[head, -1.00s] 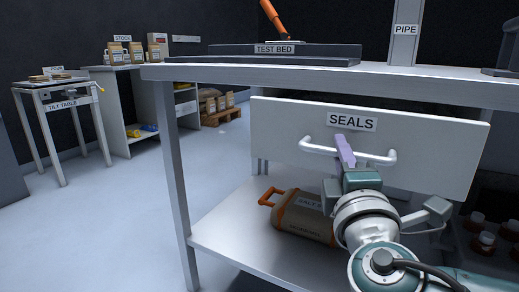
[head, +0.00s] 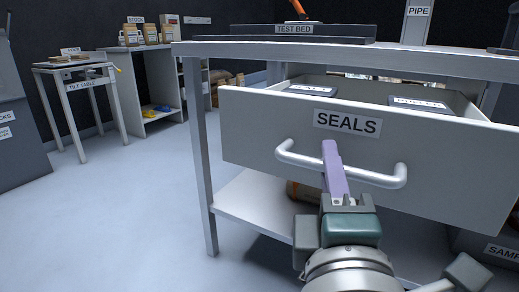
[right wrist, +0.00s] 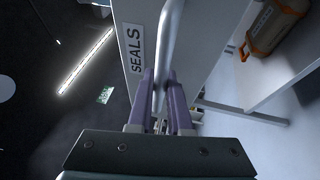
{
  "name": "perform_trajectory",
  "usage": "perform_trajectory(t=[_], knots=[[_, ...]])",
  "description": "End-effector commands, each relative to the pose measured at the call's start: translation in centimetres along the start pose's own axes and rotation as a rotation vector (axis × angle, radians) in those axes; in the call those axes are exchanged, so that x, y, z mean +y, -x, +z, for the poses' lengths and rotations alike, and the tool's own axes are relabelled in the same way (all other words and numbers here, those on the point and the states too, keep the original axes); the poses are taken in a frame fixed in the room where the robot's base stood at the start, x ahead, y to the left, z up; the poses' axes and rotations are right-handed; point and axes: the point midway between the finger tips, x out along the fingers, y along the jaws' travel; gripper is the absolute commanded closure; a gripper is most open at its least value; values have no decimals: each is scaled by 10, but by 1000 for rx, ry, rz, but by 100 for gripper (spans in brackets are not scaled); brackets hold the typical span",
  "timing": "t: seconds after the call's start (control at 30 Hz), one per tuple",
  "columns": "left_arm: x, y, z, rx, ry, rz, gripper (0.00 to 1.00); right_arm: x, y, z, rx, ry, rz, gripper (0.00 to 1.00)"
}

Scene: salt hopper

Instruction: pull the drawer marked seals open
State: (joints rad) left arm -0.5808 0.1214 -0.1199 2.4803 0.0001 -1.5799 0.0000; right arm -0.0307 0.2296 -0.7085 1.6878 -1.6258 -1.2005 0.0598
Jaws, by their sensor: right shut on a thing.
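The drawer (head: 255,144) marked SEALS hangs under the bench top and stands well out of the bench. Inside it I see dark, labelled items near the back left (head: 312,91) and the right (head: 420,104). Its white bar handle (head: 376,178) runs across the front below the label (head: 347,123). My right gripper (head: 331,150) is shut on the handle near its middle. In the right wrist view the purple fingers (right wrist: 163,88) lie on either side of the handle bar (right wrist: 168,45). My left gripper is out of view.
The bench (head: 205,180) has a lower shelf (head: 262,200) with an orange-trimmed container (right wrist: 272,25) on it. A tilt table (head: 75,95) and a stock shelf (head: 160,90) stand at the back left. A grey cabinet (head: 20,140) is at the left edge. The floor between is clear.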

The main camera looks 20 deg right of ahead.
Motion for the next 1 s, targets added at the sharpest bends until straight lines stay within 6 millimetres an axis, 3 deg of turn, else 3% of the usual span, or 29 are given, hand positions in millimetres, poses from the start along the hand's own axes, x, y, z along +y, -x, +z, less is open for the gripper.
perform_trajectory(t=[0.43, 0.47, 0.7, 1.0], knots=[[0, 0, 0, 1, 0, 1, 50, 2, 4, -2, 2, 0, 3, 100], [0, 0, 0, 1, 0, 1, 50, 2, 4, -2, 2, 0, 3, 82], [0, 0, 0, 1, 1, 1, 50, 1, 4, -2, 2, 0, 1, 55], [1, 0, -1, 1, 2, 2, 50, 0, 6, -2, 2, 1, 0, 53]])
